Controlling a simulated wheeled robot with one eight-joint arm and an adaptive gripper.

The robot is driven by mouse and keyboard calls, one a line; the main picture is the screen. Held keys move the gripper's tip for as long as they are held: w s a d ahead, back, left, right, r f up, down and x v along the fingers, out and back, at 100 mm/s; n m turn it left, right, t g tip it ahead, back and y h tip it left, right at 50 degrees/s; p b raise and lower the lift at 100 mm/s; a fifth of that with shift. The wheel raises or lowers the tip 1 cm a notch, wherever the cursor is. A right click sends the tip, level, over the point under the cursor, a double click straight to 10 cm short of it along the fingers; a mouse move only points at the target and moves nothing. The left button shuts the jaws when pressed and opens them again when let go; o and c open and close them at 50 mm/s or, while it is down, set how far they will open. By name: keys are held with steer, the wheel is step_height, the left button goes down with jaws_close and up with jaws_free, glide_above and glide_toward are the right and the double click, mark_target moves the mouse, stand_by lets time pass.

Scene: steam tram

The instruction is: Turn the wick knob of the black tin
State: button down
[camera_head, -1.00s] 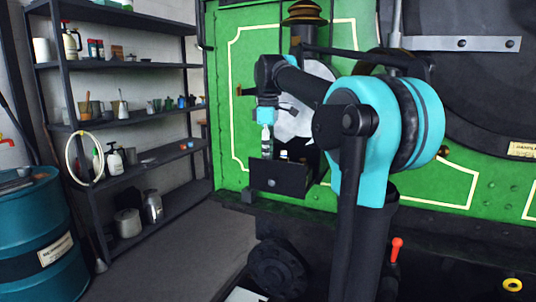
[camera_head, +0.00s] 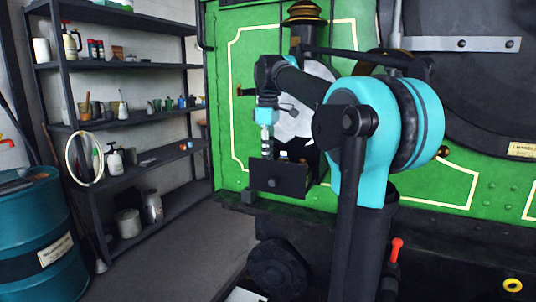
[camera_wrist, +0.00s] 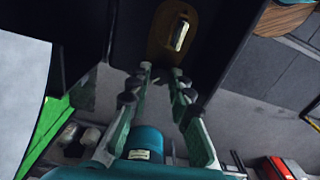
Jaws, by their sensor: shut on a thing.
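A black box-like tin (camera_head: 290,184) stands before the green panel in the head view, with a small round knob (camera_head: 272,183) low on its front. My gripper (camera_head: 267,153) points down at its upper left edge. In the wrist view my gripper's fingertips (camera_wrist: 158,84) stand a narrow gap apart against a dark body (camera_wrist: 228,45), with something dark between them. I take this to be the wick knob, but its outline is hidden. A brass plate with a pale oblong piece (camera_wrist: 181,34) shows beyond the fingertips.
A small pale-topped item (camera_head: 284,155) shows behind the tin's front. A shelf rack (camera_head: 135,120) with bottles and pots stands left, beside a blue drum (camera_head: 40,240). The green panel (camera_head: 255,95) is close behind my gripper. Floor between rack and panel is clear.

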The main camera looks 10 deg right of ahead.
steer(key=m, duration=0.5)
steer(key=shift+m, duration=2.4)
steer(key=c, duration=1.3)
jaws_free()
steer(key=shift+c, duration=0.2)
step_height(320, 180, up, 12)
steer(key=shift+s, duration=0.1)
